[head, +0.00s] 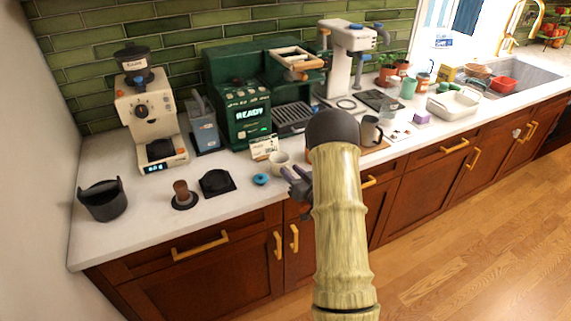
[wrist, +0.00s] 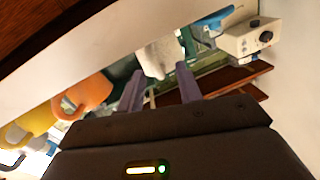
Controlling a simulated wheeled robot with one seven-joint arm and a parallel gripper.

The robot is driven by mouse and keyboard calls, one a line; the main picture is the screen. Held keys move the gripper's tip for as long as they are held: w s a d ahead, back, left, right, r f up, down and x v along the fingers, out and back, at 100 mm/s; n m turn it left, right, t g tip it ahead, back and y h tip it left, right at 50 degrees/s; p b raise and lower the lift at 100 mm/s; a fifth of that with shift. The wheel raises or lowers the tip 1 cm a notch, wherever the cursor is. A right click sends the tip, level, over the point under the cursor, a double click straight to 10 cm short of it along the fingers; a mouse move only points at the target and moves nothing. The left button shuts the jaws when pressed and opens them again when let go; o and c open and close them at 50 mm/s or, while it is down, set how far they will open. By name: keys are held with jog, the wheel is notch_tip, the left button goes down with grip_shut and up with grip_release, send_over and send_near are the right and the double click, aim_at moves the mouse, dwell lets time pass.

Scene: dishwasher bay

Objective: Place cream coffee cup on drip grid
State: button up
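The cream coffee cup (head: 280,163) stands upright on the counter in front of the green coffee machine (head: 245,118). The drip grid (head: 293,118) is the dark slatted tray at the machine's front, behind the cup, and nothing stands on it. My gripper (head: 297,184) is at the counter's front edge, just in front of and right of the cup. In the wrist view my gripper (wrist: 158,88) has its two fingers apart, with nothing visibly held. A pale, cup-like thing (wrist: 160,56) shows beyond the fingertips; whether they touch it is unclear.
A small card (head: 264,147) stands behind the cup, and a blue disc (head: 261,180) lies to its left. A dark mug (head: 371,131) stands right, beyond my arm. The front left counter is partly clear.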

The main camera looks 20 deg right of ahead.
jog(key=shift+w+a, duration=0.4)
jog(key=shift+w, duration=0.1)
jog(key=shift+s, duration=0.1)
jog(key=shift+d, duration=0.25)
jog(key=shift+d, duration=0.1)
grip_shut()
